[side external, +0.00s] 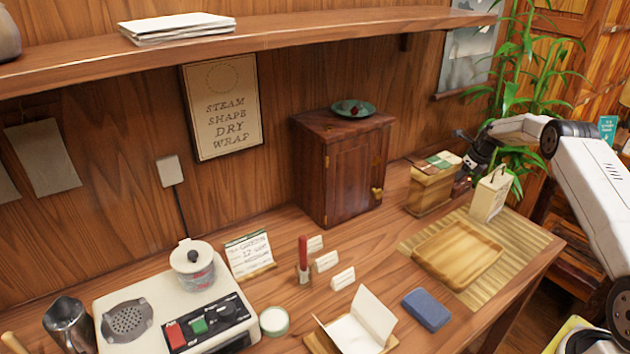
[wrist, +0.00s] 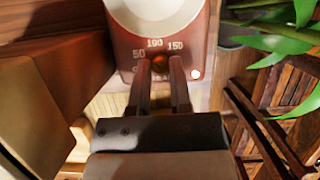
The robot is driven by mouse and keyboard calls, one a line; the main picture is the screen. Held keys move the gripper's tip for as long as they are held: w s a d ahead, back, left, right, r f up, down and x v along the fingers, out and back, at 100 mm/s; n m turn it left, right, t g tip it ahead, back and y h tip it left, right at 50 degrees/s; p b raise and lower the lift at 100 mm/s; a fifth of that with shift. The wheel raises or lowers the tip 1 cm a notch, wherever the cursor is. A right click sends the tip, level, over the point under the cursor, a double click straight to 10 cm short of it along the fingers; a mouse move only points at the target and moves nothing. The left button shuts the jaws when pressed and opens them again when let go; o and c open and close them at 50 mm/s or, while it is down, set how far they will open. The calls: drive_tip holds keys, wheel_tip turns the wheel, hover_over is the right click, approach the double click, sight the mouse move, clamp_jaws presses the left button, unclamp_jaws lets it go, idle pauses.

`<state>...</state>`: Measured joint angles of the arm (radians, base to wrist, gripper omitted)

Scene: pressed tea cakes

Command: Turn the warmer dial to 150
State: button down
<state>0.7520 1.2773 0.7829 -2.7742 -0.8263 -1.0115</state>
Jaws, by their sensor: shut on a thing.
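In the wrist view the warmer (wrist: 126,22) is a reddish-brown body with a round pale top. Its front carries the marks 50, 100 and 150 in an arc over a small brown dial (wrist: 159,61). My gripper (wrist: 160,72) is shut on the dial, one dark finger on each side. The fingers cover much of the dial, and I cannot tell where its pointer stands. In the side view my gripper (side external: 467,172) is at the far right end of the counter, behind a wooden box, and the warmer is mostly hidden there.
A wooden box (side external: 430,191) with coloured packets on top and a cream tag box (side external: 489,196) stand close to my gripper. A small pale light (wrist: 195,73) shows on the warmer's front. Plant leaves (wrist: 285,42) hang close on the right. A wooden tray (side external: 457,256) lies in front.

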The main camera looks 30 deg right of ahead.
drive_tip(key=shift+m+h, duration=0.4)
drive_tip(key=shift+m, duration=0.6)
drive_tip(key=c, duration=0.5)
unclamp_jaws()
drive_tip(key=shift+c, duration=0.2)
drive_tip(key=shift+r, duration=0.1)
drive_tip(key=v, duration=0.7)
drive_tip(key=shift+r, duration=0.25)
drive_tip(key=shift+s, duration=0.15)
